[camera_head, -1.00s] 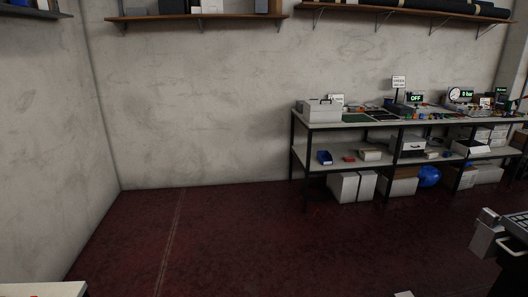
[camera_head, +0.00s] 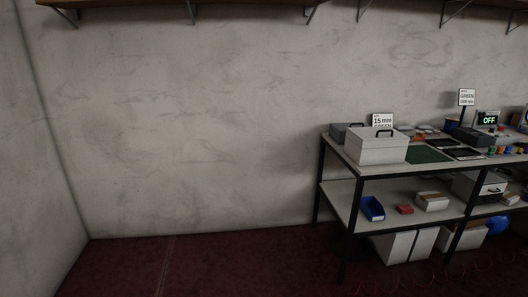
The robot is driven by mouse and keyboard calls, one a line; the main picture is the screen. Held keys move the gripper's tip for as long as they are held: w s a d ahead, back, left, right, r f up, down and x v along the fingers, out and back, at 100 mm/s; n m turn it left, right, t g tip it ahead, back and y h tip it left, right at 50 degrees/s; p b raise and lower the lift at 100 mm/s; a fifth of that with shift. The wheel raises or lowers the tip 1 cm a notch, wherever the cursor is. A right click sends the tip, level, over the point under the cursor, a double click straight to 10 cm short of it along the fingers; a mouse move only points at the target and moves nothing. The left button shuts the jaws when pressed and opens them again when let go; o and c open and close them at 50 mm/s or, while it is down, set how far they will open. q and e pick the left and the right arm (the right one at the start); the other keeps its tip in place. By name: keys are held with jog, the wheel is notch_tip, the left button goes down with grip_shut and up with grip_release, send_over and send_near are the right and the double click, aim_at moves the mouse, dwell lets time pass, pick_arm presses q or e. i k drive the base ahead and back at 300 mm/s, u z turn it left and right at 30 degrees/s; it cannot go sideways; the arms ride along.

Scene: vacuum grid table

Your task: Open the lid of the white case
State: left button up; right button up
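The white case (camera_head: 379,148) stands on the left end of the table top (camera_head: 351,166). It is a pale box with a dark handle on its lid, and the lid looks closed. A small sign stands just behind it. Neither of my grippers is in the head view, so nothing shows of their state or of where they are relative to the case.
The lower shelf holds a blue bin (camera_head: 372,208) and a red block (camera_head: 404,210). The floor (camera_head: 200,265) left of the table is clear.

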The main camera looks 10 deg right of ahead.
aim_at(376, 137)
jog(key=z, duration=0.35)
jog(key=i, duration=1.45)
jog(key=z, duration=1.35)
jog(key=i, duration=1.4)
jog(key=z, duration=0.75)
